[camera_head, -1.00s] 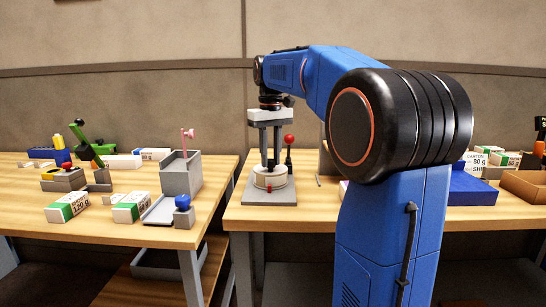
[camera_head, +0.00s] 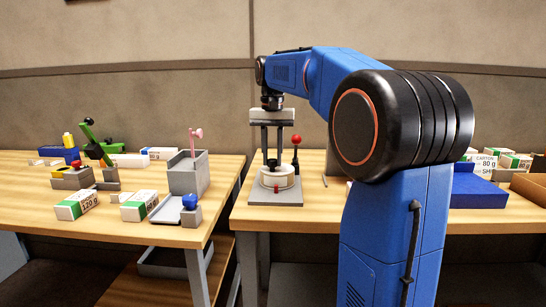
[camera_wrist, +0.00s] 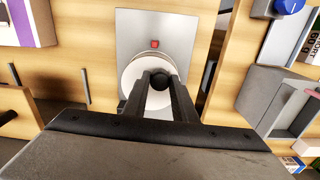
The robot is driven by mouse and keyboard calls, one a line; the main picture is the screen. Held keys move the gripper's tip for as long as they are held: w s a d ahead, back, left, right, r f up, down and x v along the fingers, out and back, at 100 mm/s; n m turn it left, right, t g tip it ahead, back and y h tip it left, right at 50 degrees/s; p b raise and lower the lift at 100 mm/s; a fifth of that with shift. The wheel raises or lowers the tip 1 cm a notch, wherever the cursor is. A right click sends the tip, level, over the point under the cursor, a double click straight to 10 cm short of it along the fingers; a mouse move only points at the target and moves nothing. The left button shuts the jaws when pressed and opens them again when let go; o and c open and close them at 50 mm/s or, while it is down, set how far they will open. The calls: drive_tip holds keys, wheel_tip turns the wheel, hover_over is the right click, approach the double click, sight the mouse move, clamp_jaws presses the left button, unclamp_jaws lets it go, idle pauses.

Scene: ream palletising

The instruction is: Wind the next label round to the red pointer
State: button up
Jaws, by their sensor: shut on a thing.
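A pale round drum (camera_head: 279,178) stands on a grey base plate (camera_head: 290,198) near the left edge of the right-hand table. It also shows in the wrist view (camera_wrist: 133,84), partly hidden by my fingers. The small red pointer (camera_head: 277,188) is at the front of the drum; in the wrist view it is a red block (camera_wrist: 155,44) on the plate, just off the drum's rim. My gripper (camera_head: 272,162) points down over the drum. Its fingers (camera_wrist: 160,82) are shut on a dark round knob (camera_wrist: 160,80) at the drum's middle. I cannot read any label on the drum.
A red-ball lever (camera_head: 296,141) stands close behind the drum. A blue tray (camera_head: 478,192) and cartons (camera_head: 485,163) are on the right. Across a gap, the left table holds cartons (camera_head: 76,204), a grey box (camera_head: 188,175) and a blue knob (camera_head: 190,202).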

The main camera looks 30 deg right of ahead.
idle(0.3)
drive_tip(key=o, duration=1)
drive_tip(key=shift+o, duration=0.2)
drive_tip(key=shift+r, duration=0.1)
wheel_tip(320, 180, up, 17)
drive_tip(key=s+a+f+n+t, duration=0.1)
drive_tip(key=s+a+f+n, duration=0.1)
drive_tip(key=s+a+f, duration=0.35)
drive_tip(key=s+a+f+n+t, duration=0.1)
drive_tip(key=s+a+f+n, duration=0.15)
drive_tip(key=s+f, duration=0.65)
drive_tip(key=s+a+f+n+t, duration=0.1)
drive_tip(key=s+a+f, duration=0.1)
drive_tip(key=s+f, duration=0.6)
drive_tip(key=s+a+f+n+t, duration=0.1)
drive_tip(key=s+f, duration=0.7)
drive_tip(key=f, duration=0.8)
drive_tip(key=shift+s+a+f+n+t, duration=0.15)
drive_tip(key=shift+a+f+n+t, duration=0.25)
drive_tip(key=shift+a, duration=0.55)
